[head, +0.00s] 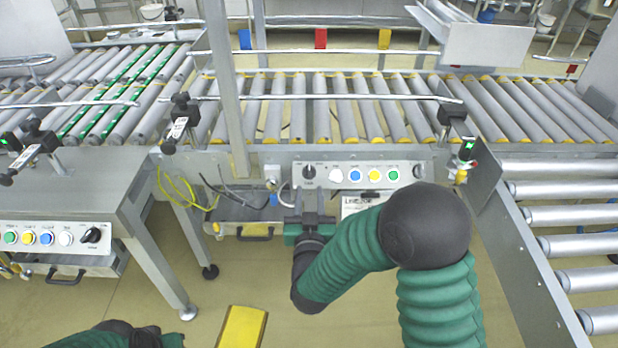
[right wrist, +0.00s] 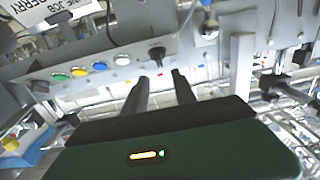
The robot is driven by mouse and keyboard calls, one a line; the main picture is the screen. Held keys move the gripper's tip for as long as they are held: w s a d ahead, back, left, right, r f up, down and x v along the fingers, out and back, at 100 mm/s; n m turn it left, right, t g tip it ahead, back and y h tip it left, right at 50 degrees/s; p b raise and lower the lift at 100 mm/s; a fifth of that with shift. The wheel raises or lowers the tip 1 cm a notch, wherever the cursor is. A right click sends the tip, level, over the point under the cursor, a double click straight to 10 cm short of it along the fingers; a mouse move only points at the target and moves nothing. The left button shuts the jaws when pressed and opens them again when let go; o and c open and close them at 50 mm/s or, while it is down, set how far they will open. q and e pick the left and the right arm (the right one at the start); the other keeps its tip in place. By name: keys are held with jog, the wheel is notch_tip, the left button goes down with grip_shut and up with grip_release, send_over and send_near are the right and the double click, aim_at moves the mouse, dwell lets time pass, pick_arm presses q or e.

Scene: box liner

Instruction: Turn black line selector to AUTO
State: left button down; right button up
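A black selector knob (head: 309,172) sits at the left end of the grey button panel on the middle conveyor. In the right wrist view the panel is turned around and the black knob (right wrist: 157,54) shows just beyond the fingertips. A second dark knob (head: 418,171) sits at the panel's right end. My right gripper (head: 311,216) is below and in front of the left knob. In the right wrist view its two fingers (right wrist: 160,75) are apart with nothing between them, and do not appear to touch the knob. Knob labels are too small to read.
White (head: 336,174), blue (head: 354,175), yellow (head: 375,175) and green (head: 393,174) buttons line the panel. Another panel with a black selector (head: 90,235) stands at left. Yellow cables (head: 180,190) hang left of my right gripper. My left arm shows only at the bottom left.

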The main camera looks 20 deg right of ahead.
aim_at(309, 169)
jog(key=b+x, duration=0.2)
jog(key=x, duration=0.5)
jog(key=shift+w+d+f, duration=0.15)
jog(key=shift+w+f, duration=0.05)
jog(key=shift+w, duration=0.15)
jog(key=shift+w+d+r+b, duration=0.15)
jog(key=shift+w+b, duration=0.15)
jog(key=shift+w, duration=0.25)
grip_shut()
